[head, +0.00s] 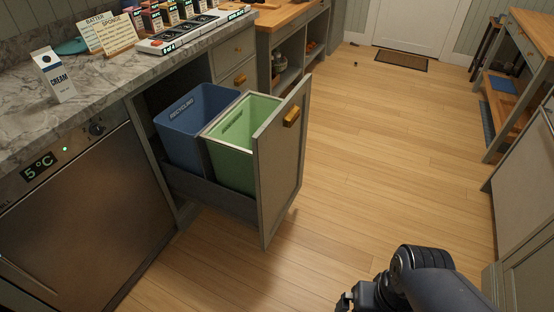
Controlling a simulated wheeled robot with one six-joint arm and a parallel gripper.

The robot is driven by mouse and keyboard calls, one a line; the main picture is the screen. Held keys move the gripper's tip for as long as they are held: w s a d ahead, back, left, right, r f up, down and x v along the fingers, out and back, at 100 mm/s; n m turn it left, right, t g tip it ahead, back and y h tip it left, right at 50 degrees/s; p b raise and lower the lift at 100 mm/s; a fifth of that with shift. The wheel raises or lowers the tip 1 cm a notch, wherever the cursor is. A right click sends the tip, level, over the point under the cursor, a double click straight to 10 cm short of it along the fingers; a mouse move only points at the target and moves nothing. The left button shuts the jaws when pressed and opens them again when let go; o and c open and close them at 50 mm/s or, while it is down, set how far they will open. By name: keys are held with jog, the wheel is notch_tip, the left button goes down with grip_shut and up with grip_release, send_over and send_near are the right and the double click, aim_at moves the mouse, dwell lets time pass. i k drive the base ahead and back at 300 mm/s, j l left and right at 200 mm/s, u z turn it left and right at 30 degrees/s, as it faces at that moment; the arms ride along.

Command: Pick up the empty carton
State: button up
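A white and dark blue carton labelled CREAM (55,76) stands upright on the grey marble counter at the upper left. Whether it is empty cannot be seen. My gripper (345,301) shows only partly at the bottom edge, right of the middle, low over the floor and far from the carton. Its fingertips are too small and cut off to tell whether it is open or shut.
A pulled-out drawer (279,165) with a blue recycling bin (182,140) and a green bin (235,165) juts out below the counter (88,97). Recipe cards (108,34) and a tray of switches (190,34) stand right of the carton. The wooden floor (390,150) is mostly clear.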

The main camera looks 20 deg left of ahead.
aim_at(51, 70)
jog(key=u, duration=2.05)
